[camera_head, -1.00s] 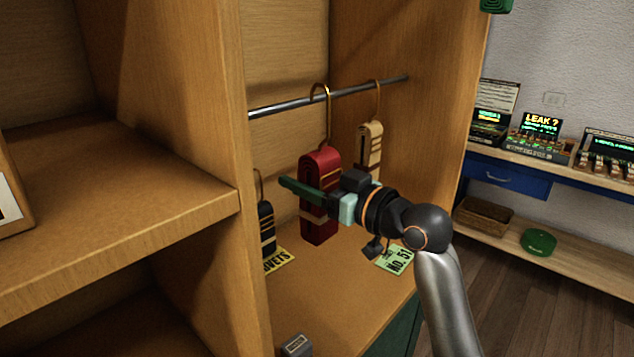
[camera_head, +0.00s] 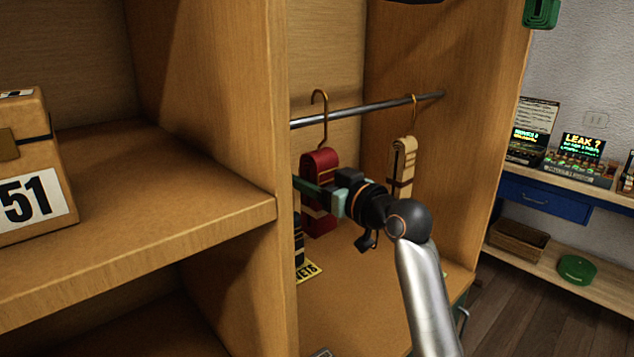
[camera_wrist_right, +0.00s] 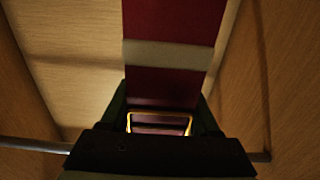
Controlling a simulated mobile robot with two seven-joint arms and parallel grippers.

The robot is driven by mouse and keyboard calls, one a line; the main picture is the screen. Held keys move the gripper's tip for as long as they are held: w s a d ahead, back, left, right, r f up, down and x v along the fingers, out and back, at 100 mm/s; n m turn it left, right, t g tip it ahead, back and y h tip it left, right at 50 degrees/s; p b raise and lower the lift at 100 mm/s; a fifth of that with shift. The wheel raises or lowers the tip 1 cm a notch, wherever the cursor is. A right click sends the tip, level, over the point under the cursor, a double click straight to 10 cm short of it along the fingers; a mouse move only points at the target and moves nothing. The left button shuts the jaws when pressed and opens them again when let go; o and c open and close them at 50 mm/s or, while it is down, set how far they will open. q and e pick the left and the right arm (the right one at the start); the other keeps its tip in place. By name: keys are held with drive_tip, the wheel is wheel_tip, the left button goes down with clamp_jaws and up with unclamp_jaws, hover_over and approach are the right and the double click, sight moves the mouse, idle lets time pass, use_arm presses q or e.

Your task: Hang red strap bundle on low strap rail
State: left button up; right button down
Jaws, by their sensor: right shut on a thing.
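The red strap bundle (camera_head: 321,163) with its brass hook (camera_head: 320,110) hangs upright in the cabinet bay. My right gripper (camera_head: 322,196) is shut on its body, and the strap also fills the middle of the right wrist view (camera_wrist_right: 172,88). The low strap rail (camera_head: 368,112) is a thin metal bar across the bay. In the head view the hook's shaft crosses the rail and its curved top and tip show above it. I cannot tell whether the hook is in front of the rail or over it. My left gripper is not in view.
A cream strap bundle (camera_head: 402,165) hangs at the rail's right part. A dark bundle (camera_head: 298,245) is partly hidden by the left divider (camera_head: 283,265). A yellow label (camera_head: 309,272) lies on the bay floor. A box marked 51 (camera_head: 35,180) sits on the left shelf.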

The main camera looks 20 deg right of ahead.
drive_tip(key=shift+w+a+f+b, duration=0.1)
drive_tip(key=shift+w+f+b, duration=0.15)
drive_tip(key=shift+f+b, duration=0.4)
drive_tip(key=shift+w+a+f+b, duration=0.15)
drive_tip(key=shift+f+b, duration=0.25)
drive_tip(key=shift+f, duration=0.4)
drive_tip(key=shift+d, duration=0.1)
drive_tip(key=shift+c, duration=0.2)
unclamp_jaws()
drive_tip(key=b+v, duration=0.2)
drive_tip(key=v, duration=1)
drive_tip(key=shift+s, duration=0.2)
drive_tip(key=shift+d, duration=0.1)
